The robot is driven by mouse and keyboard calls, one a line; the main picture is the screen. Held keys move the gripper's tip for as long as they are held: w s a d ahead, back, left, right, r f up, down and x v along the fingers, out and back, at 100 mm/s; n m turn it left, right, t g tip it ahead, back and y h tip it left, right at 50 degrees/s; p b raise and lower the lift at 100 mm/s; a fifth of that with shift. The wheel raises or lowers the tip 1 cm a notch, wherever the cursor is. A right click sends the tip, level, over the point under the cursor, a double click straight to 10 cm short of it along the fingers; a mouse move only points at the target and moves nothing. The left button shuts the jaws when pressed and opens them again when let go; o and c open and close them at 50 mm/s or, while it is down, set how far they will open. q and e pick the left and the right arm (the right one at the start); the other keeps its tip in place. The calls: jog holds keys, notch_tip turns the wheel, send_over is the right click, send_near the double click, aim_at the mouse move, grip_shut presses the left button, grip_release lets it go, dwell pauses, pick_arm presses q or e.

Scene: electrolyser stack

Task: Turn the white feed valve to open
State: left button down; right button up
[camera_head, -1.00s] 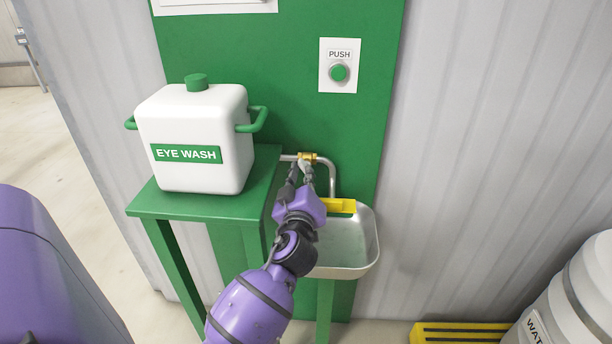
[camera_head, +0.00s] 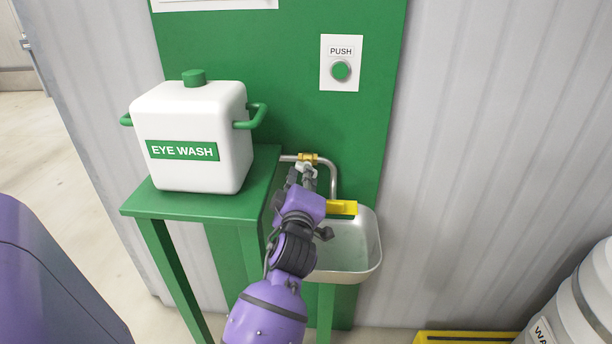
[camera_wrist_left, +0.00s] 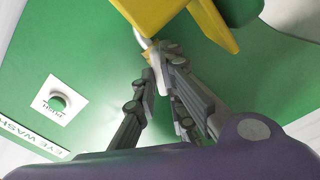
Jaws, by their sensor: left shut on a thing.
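The white feed valve handle (camera_head: 307,166) sits just below a brass fitting (camera_head: 308,157) on the metal pipe at the eye wash station. My left gripper (camera_head: 303,175) reaches up to it from below and is shut on it. The fingers and the purple wrist hide part of the handle. In the left wrist view, a small white part of the handle (camera_wrist_left: 162,80) shows between the fingertips of my left gripper (camera_wrist_left: 160,72). My right gripper is not in view.
The steel basin (camera_head: 350,250) with a yellow paddle (camera_head: 342,207) lies right of my wrist. A white eye wash tank (camera_head: 205,125) stands on a green stand (camera_head: 165,203) at left. A green push button (camera_head: 341,70) is above. A yellow-edged platform (camera_head: 460,337) is at lower right.

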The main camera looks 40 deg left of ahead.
pick_arm(q)
jog(key=shift+f+n, duration=0.1)
jog(key=shift+n, duration=0.7)
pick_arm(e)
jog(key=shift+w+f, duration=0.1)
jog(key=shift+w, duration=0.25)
pick_arm(q)
jog(key=n, duration=0.4)
jog(key=shift+p, duration=0.3)
jog(key=c, duration=2.2)
grip_release()
jog(key=o, duration=0.5)
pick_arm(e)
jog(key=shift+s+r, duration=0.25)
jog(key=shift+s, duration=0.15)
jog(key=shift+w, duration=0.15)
